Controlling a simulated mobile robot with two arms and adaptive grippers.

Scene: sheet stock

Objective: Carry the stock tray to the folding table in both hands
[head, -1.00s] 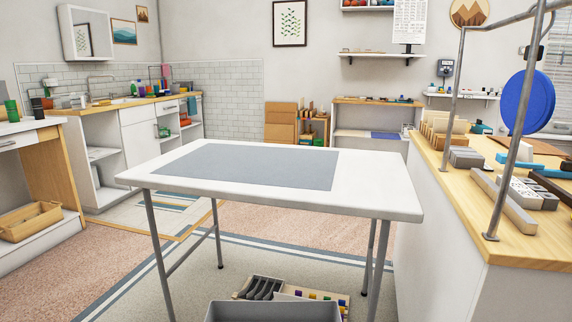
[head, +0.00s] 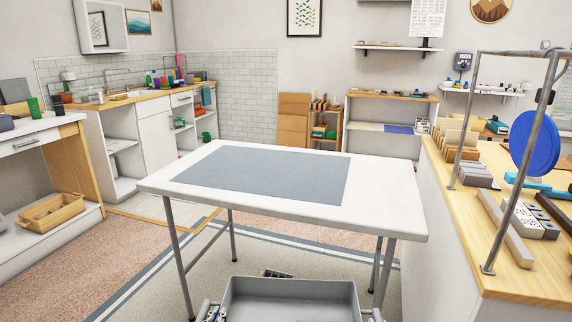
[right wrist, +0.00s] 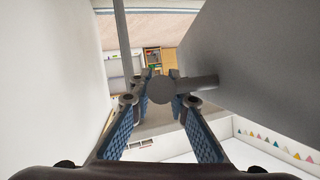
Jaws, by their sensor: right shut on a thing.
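The stock tray (head: 290,310) is a grey open box at the bottom centre of the head view, cut off by the frame edge. It appears level and, where visible, empty. My left gripper (head: 212,312) is at its left side, mostly out of frame; its jaws are unclear. My right gripper (right wrist: 161,92) is shut on the tray's round grey handle (right wrist: 203,82); the tray's grey wall (right wrist: 245,60) fills the right of the right wrist view. The folding table (head: 385,195), white with grey legs, stands ahead, beyond the tray. A flat grey mat (head: 265,173) lies on its top.
A wood-topped counter (head: 500,265) with a metal frame and blue disc stands close on the right. A white desk (head: 35,135) and a lower shelf with a wooden box (head: 52,212) are at left. The tabletop beside the mat is clear.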

